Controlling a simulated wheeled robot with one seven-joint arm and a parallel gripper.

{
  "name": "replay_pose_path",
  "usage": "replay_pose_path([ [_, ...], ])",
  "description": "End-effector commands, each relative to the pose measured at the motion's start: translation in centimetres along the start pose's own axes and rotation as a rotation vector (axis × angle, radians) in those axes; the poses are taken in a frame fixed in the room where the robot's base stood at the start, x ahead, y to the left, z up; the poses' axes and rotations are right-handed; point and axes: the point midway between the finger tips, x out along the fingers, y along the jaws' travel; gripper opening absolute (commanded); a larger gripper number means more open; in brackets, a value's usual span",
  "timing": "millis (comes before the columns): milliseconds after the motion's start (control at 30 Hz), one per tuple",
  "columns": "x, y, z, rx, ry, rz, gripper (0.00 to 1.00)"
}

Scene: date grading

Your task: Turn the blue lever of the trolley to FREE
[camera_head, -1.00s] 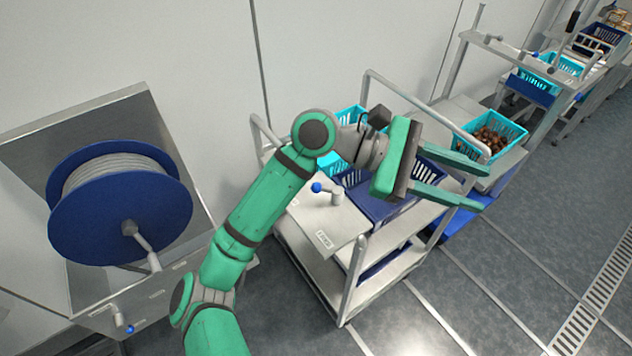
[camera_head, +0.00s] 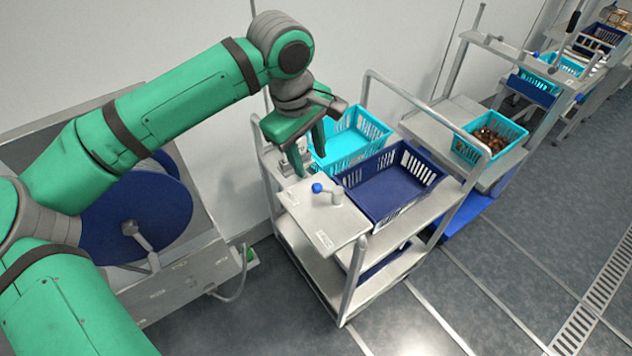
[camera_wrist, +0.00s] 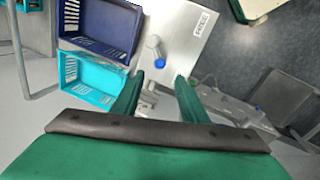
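The trolley (camera_head: 352,290) is a grey metal frame with a top plate (camera_head: 320,222). On the plate stands a short grey lever with a blue knob (camera_head: 317,188), its knob pointing left from the pivot. It also shows in the wrist view (camera_wrist: 158,62). A label reading FREE (camera_wrist: 202,23) is on the plate, away from the knob. My gripper (camera_head: 305,155) points down near the trolley's back left corner. In the wrist view my gripper (camera_wrist: 159,75) has its fingers apart, with the knob beyond the tips, not held. A grey metal fitting (camera_wrist: 147,100) shows between the fingers.
A dark blue crate (camera_head: 390,190) and a turquoise crate (camera_head: 352,142) sit on the trolley beside the lever plate. Rail posts (camera_head: 365,245) rise at its sides. A blue cable reel (camera_head: 150,215) stands left.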

Motion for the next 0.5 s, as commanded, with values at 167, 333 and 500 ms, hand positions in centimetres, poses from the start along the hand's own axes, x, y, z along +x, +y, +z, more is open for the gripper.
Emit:
replay_pose_path([
  [167, 1.9, -0.1, 0.0, 0.000, -0.001, -0.003, 0.40],
  [333, 4.9, 0.0, 0.1, 0.001, -0.003, -0.002, 0.40],
  [500, 7.8, 0.0, 0.1, 0.001, -0.003, -0.001, 0.40],
])
